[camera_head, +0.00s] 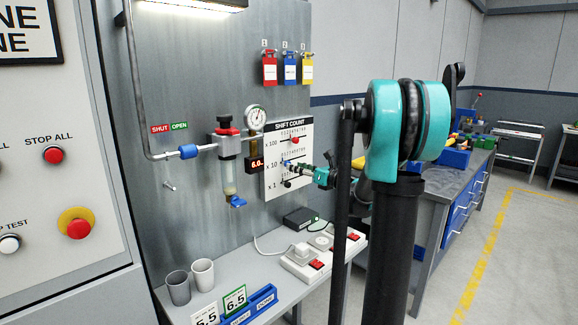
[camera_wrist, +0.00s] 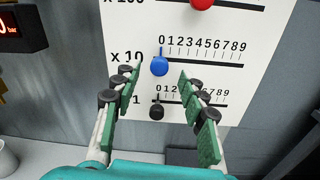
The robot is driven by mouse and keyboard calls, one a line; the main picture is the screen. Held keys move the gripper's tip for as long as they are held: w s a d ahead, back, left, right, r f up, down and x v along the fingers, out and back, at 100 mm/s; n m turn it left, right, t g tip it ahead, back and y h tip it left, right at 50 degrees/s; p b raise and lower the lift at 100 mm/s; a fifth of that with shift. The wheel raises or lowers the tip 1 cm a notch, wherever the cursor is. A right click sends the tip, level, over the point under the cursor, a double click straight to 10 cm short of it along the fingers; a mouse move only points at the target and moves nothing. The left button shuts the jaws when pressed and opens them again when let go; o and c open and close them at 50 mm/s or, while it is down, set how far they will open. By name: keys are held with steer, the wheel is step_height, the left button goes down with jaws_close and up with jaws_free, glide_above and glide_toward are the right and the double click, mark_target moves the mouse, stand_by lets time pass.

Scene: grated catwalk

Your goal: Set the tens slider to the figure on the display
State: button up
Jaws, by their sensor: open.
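The white SHIFT COUNT board (camera_head: 273,190) hangs on the grey panel with three slider rows. In the wrist view the tens slider, a blue knob (camera_wrist: 159,66), sits at the left end of the x 10 row, at about 0. The black x 1 knob (camera_wrist: 157,111) is also at about 0, and the red x 100 knob (camera_wrist: 202,3) is farther right, cut by the top edge. My gripper (camera_wrist: 160,78) is open, its green fingers either side of the blue knob; contact is unclear. A dark display (camera_head: 257,162) with glowing digits seems to read 6.0; its bar unit shows in the wrist view (camera_wrist: 20,27).
Left of the board are a pressure gauge (camera_head: 255,118), a filter bowl (camera_head: 228,177) and a pipe. Below, the bench holds two cups (camera_head: 203,274), number cards (camera_head: 235,300), a blue tray and a power strip (camera_head: 304,263).

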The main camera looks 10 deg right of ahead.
steer(key=x, duration=0.4)
steer(key=shift+w+a, duration=0.25)
steer(key=shift+w, duration=0.1)
jaws_close()
